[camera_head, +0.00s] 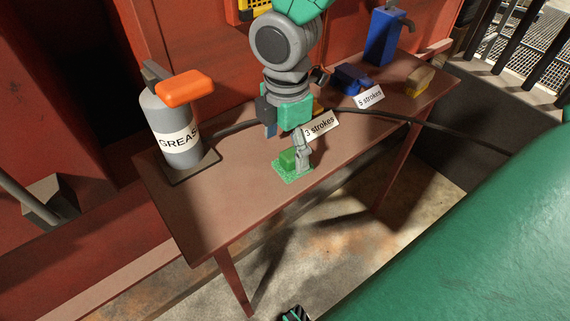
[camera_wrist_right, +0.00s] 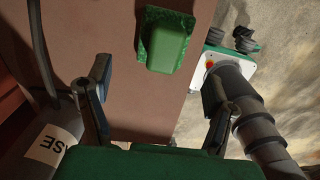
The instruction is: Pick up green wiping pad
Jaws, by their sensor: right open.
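The green wiping pad (camera_head: 288,158) is a green block on a flat, speckled green base. It lies on the brown table (camera_head: 215,215) near its front edge. In the right wrist view the pad (camera_wrist_right: 168,45) is at the top middle, beyond the fingertips, with bare table around it. My right gripper (camera_head: 287,135) comes down from above, with one finger overlapping the pad's right side in the head view. In the wrist view its two fingers (camera_wrist_right: 160,92) are spread wide with nothing between them. Whether a finger touches the pad is unclear. I cannot make out my left gripper.
A grey grease canister (camera_head: 170,128) with an orange top stands at the table's left. Cards reading "3 strokes" (camera_head: 321,126) and "5 strokes" (camera_head: 370,96), blue items (camera_head: 384,38), and a tan block (camera_head: 420,80) lie to the right. A black hose (camera_head: 440,125) crosses the table.

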